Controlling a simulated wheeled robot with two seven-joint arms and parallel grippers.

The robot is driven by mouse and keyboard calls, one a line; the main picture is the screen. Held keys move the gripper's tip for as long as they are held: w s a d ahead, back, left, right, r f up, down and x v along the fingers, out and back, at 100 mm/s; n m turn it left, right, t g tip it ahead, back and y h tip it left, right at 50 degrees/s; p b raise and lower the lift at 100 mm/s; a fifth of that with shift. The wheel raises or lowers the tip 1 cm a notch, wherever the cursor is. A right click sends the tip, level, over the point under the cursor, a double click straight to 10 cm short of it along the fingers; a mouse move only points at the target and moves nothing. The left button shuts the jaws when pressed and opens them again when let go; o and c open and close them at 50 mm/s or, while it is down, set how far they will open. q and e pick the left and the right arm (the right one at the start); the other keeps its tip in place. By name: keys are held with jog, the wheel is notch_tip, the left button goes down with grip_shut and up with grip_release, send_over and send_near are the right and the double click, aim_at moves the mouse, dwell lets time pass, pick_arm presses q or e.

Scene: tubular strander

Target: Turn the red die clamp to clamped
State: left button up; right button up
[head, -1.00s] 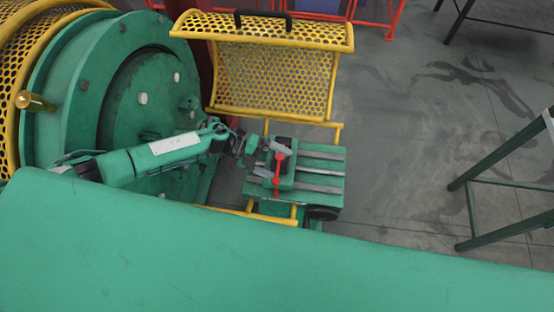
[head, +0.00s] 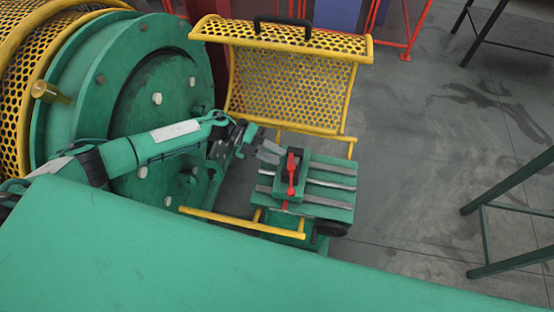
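The red die clamp (head: 291,176) is a red lever with a wider top end. It stands on a green die block (head: 289,187) on the green slotted table, and points roughly up and down in the picture. My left gripper (head: 269,152) comes in from the left, with its grey fingertips just left of the lever's upper end. The fingers look apart from the lever and hold nothing that I can see. They overlap in this view, so their gap is unclear. My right gripper is not in view.
A raised yellow mesh guard (head: 295,85) stands behind the table. A yellow rail (head: 240,222) runs in front. The large green drum (head: 125,110) is at the left. A broad green surface (head: 190,260) fills the foreground. Open floor lies to the right.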

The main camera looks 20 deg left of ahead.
pick_arm(q)
jog(key=w+a+r+b, duration=0.2)
jog(key=w+a+b, duration=0.3)
jog(key=shift+a+r, duration=0.15)
jog(key=shift+r, duration=0.15)
dwell(0.6)
